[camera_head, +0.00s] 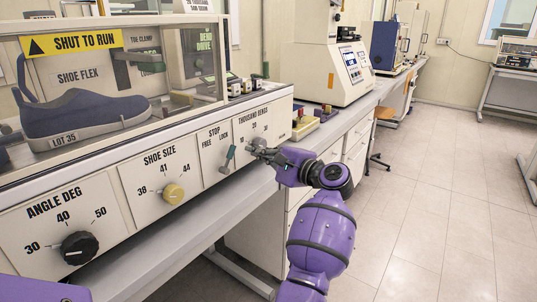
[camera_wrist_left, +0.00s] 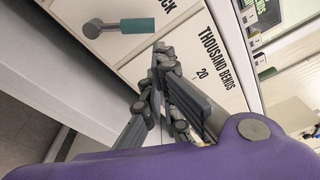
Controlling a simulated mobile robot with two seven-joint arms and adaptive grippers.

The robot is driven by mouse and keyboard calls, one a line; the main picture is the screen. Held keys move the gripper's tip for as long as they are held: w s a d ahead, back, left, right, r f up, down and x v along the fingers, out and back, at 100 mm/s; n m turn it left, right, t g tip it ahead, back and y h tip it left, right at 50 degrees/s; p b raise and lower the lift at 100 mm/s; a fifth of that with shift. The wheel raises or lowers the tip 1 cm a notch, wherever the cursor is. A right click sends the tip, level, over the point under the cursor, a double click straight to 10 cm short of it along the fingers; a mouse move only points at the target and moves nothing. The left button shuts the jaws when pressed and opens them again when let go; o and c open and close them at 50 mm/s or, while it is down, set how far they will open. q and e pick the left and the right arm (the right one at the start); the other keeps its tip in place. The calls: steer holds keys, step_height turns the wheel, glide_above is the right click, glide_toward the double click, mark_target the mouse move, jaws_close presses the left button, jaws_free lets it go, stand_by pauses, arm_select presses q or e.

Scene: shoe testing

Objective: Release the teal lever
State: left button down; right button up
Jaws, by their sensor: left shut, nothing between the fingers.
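In the left wrist view the lever (camera_wrist_left: 137,25) has a teal grip and grey pivot, near the end of the word LOCK. My left gripper (camera_head: 253,148) is shut and empty, right of the lever and apart from it, before the THOUSAND BENDS panel. In the left wrist view its fingertips (camera_wrist_left: 161,48) are just below the teal grip. My right gripper is not in view.
Left along the front are a yellow SHOE SIZE knob (camera_head: 173,194) and a black ANGLE DEG knob (camera_head: 79,248). A blue shoe (camera_head: 80,115) sits behind the clear guard above. A bench with instruments stands beyond; the floor at right is open.

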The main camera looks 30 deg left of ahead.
arm_select(q)
steer(key=x, duration=0.3)
steer(key=shift+a+p, duration=0.35)
steer(key=shift+a, duration=0.05)
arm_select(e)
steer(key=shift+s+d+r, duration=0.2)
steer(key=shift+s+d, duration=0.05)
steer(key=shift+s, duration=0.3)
